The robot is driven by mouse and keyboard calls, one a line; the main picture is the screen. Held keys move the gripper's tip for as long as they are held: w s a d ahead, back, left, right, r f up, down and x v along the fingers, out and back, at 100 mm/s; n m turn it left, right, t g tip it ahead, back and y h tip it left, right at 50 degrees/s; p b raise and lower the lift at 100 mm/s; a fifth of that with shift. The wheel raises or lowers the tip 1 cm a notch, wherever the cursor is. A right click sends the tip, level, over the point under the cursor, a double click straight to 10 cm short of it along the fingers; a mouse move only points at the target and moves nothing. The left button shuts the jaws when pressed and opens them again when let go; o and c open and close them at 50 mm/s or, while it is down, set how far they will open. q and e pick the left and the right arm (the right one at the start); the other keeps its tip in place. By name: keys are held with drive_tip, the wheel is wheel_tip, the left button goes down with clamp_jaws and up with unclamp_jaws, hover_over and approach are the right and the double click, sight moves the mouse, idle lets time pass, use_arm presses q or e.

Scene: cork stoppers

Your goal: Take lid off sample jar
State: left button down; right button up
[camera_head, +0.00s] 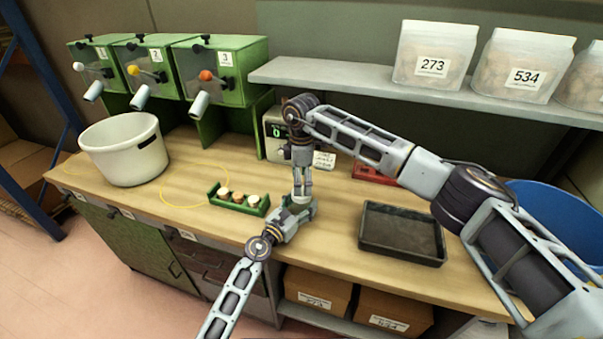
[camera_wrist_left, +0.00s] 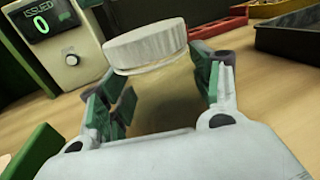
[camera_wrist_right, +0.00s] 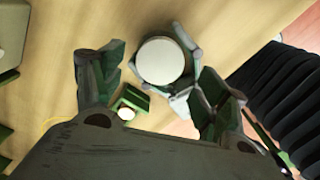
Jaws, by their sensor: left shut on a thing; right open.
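The sample jar (camera_wrist_left: 160,100) is clear with a brownish tint and stands between the fingers of my left gripper (camera_wrist_left: 163,95), which is shut on its body. Its white ribbed lid (camera_wrist_left: 146,44) sits on top of the jar, looking slightly tilted in the left wrist view. The lid shows as a white disc in the right wrist view (camera_wrist_right: 161,60). My right gripper (camera_wrist_right: 160,95) is open above the jar, pointing down, with the lid between and beyond its fingers, apart from them. In the head view the jar is mostly hidden by the grippers (camera_head: 300,195).
A green rack (camera_head: 238,203) with several small stoppered items lies left of the grippers. A black tray (camera_head: 402,262) is at right. A white bucket (camera_head: 125,160), a counter device (camera_head: 276,135) and a blue bin (camera_head: 560,215) stand around.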

sight(301, 203)
drive_tip(key=shift+f, duration=2)
